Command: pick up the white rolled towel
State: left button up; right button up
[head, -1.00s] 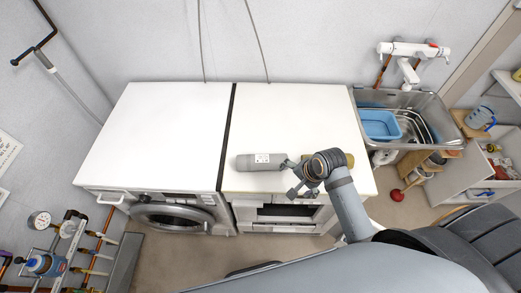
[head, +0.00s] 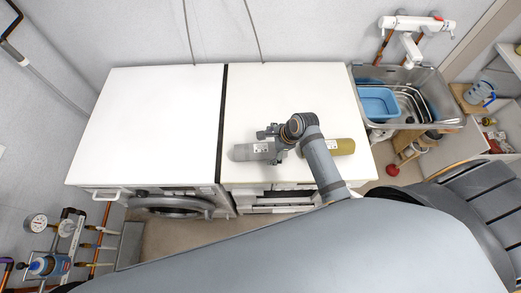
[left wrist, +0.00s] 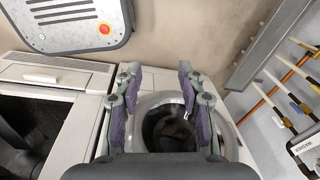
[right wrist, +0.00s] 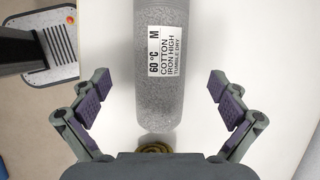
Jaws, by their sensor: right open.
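A grey speckled rolled towel (head: 243,152) with a white care label lies on the right-hand white top. It also shows in the right wrist view (right wrist: 163,105), its label reading 60 °C cotton. No plainly white roll shows. My right gripper (head: 272,145) is open above the right end of the grey roll. In the right wrist view its fingers (right wrist: 160,80) stand apart on either side of the roll, with gaps on both sides. An olive-yellow roll (head: 342,147) lies to the right, partly behind my arm. My left gripper (left wrist: 159,68) is open and empty, in front of the washing machine.
A washing machine (head: 170,205) stands under the left white top (head: 150,115), which is clear. A steel sink (head: 440,82) with a blue basin (head: 378,103) is at the right. Pipes and a gauge (head: 37,223) are at lower left. A wall rises behind the tops.

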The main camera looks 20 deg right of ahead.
aim_at(266, 149)
jog(key=shift+w+a+f+p, duration=0.3)
jog(key=shift+a+f+p, duration=0.4)
jog(key=shift+f+p, duration=0.15)
jog(key=shift+x, duration=1.2)
jog(key=shift+w+f, duration=0.1)
jog(key=shift+f, duration=0.2)
pick_arm(q)
jog(key=shift+w+r, duration=0.6)
jog(key=shift+r, duration=0.35)
pick_arm(e)
jog(key=c, duration=1.4)
